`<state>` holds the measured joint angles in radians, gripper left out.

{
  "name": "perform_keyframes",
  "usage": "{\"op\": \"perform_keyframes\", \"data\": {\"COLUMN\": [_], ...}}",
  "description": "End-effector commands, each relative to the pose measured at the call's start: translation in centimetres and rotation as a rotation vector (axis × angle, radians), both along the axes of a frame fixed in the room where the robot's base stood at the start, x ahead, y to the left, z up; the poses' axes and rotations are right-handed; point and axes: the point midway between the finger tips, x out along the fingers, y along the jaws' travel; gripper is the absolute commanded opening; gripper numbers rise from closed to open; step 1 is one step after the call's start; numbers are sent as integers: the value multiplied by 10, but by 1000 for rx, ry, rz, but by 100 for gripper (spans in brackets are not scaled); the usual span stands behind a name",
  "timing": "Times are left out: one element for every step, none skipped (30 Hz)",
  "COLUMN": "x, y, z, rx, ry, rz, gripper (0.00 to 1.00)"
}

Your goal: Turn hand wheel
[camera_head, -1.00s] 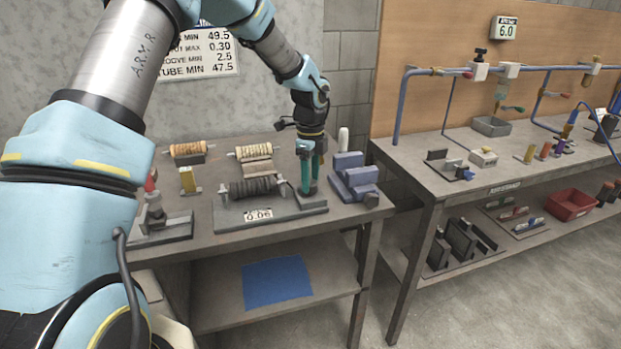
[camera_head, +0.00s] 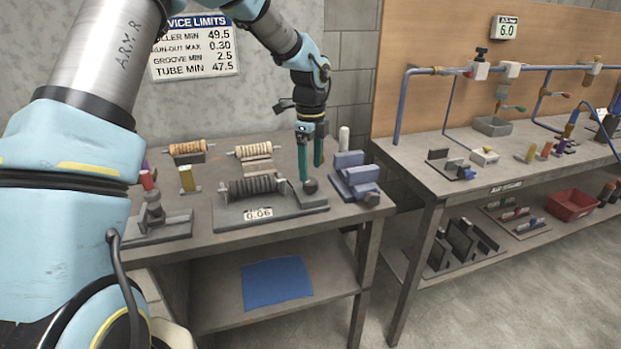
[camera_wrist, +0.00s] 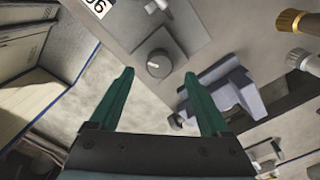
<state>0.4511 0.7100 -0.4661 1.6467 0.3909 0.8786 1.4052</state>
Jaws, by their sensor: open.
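The hand wheel, a small round dark knob (camera_head: 310,186), sits at the right end of a flat grey fixture (camera_head: 285,206) that carries a dark ribbed roller (camera_head: 252,187). A display on its front edge (camera_head: 258,214) reads 0.06. My gripper (camera_head: 311,166) points down just above the knob, its two green fingers apart and empty. In the wrist view the knob (camera_wrist: 159,63) lies between and just beyond the open fingertips (camera_wrist: 159,75), with a visible mark on its face. The fingers look clear of it.
A blue-grey block device (camera_head: 354,177) stands close to the right of the knob. Two tan rollers (camera_head: 187,148) lie behind, and another grey fixture (camera_head: 158,225) stands at the left. A second bench (camera_head: 425,180) with pipes is at the right.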

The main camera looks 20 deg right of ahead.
Motion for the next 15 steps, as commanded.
{"op": "perform_keyframes", "data": {"x": [1,1,1,1,1,1,1,1,1,1,1,1,0,0,0], "y": [-1,0,0,0,0,0,0,0,0,0,0,0,0,0,0], "z": [9,15,23,29,34,42,46,50,55,59,62,65,67,68,69], "rx": [-3,-4,-3,-3,-3,-3,-3,-2,-1,-2,-2,-1,-1,-1,0], "ry": [-5,-4,-5,-5,-3,-4,-2,-2,-2,-3,-3,-2,-1,-1,0], "rz": [1,1,1,1,1,2,1,1,0,0,0,0,0,0,0], "gripper": [81,81,81,81,81,81,81,81,81,81,81,81,81,81,81]}}
